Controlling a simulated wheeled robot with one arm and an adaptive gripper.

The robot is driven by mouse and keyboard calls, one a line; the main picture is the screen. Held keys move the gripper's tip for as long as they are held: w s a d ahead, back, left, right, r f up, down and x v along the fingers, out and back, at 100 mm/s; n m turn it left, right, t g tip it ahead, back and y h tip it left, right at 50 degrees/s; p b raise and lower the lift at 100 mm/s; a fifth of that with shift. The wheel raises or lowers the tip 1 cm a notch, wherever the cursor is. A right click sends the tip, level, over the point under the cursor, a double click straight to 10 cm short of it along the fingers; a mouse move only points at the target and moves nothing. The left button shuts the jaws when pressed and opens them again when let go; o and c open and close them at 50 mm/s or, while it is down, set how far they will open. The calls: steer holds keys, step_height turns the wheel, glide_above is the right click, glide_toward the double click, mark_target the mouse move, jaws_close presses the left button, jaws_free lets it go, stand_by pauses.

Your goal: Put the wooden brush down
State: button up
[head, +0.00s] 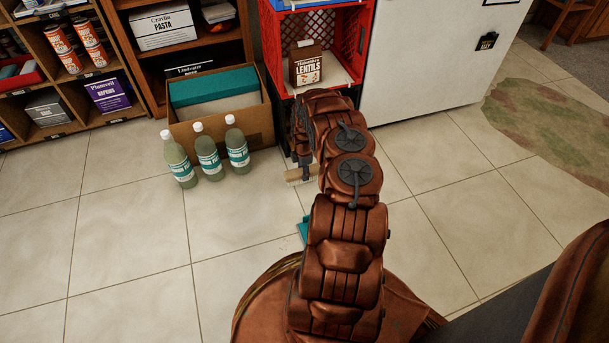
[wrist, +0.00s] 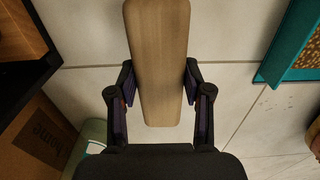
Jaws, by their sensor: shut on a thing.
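The wooden brush (wrist: 158,50) is a pale tan wooden block in the wrist view. It lies between the two fingers of my gripper (wrist: 157,80), which is shut on its sides. In the head view, an end of the brush (head: 298,177) shows beside my arm, over the pale tiled floor (head: 240,220). My gripper is mostly hidden behind my arm there. I cannot tell whether the brush touches the floor. The brush's underside is hidden.
A red crate (head: 361,45) holds a lentils box (head: 306,66). A cardboard box (head: 263,120) and several bottles (head: 208,158) stand to its left. A teal-edged object (wrist: 284,45) lies right of the brush in the wrist view. Open floor lies left and front.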

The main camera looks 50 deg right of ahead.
steer(key=shift+w+d+f, duration=0.1)
steer(key=shift+w+d, duration=0.45)
steer(key=shift+d, duration=0.3)
steer(key=shift+f+b, duration=1.3)
steer(key=shift+f, duration=0.4)
steer(key=shift+f, duration=0.15)
steer(key=o, duration=1)
